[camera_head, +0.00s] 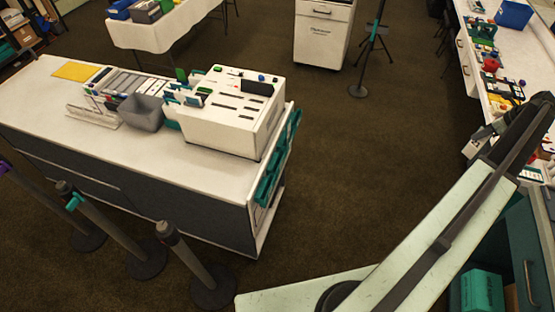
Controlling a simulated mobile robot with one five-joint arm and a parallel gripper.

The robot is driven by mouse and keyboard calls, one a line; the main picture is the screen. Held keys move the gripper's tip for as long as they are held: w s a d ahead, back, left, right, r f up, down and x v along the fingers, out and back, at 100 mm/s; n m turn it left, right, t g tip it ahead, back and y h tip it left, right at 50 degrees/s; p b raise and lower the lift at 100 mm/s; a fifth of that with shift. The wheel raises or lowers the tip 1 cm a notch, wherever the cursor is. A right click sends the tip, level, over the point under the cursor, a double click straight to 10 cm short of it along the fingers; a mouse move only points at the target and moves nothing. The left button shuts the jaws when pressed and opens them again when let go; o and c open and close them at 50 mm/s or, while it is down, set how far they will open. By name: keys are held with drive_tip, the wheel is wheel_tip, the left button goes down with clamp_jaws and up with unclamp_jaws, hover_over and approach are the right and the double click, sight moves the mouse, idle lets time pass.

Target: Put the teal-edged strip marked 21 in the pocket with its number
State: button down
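A white slotted box (232,113) stands at the right end of a long white-topped counter (60,100). Dark slots show in its top, with a black piece standing at one of them. Small green and teal-edged pieces (190,98) stand at its left side. Teal pockets or holders (278,165) hang on the counter's right end. I cannot make out any number, so I cannot tell which piece is the strip marked 21 or which pocket bears its number. My arm crosses the right of the view; my gripper does not show.
A grey bin (142,112), a rack of cards (95,110) and a yellow sheet (76,71) sit on the counter. Dark posts (190,262) stand before it. A white cabinet (322,35) and a stand (358,91) are behind. Brown floor lies open right of the counter.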

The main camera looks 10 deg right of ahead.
drive_tip(key=s+a+f+b, duration=0.2)
drive_tip(key=s+a, duration=0.5)
drive_tip(key=a, duration=0.3)
drive_tip(key=s+a+f+b, duration=0.1)
drive_tip(key=s+a, duration=0.6)
drive_tip(key=a, duration=0.3)
drive_tip(key=shift+s+a+f+b, duration=0.15)
drive_tip(key=shift+a+f+b, duration=0.05)
drive_tip(key=shift+f+b, duration=0.2)
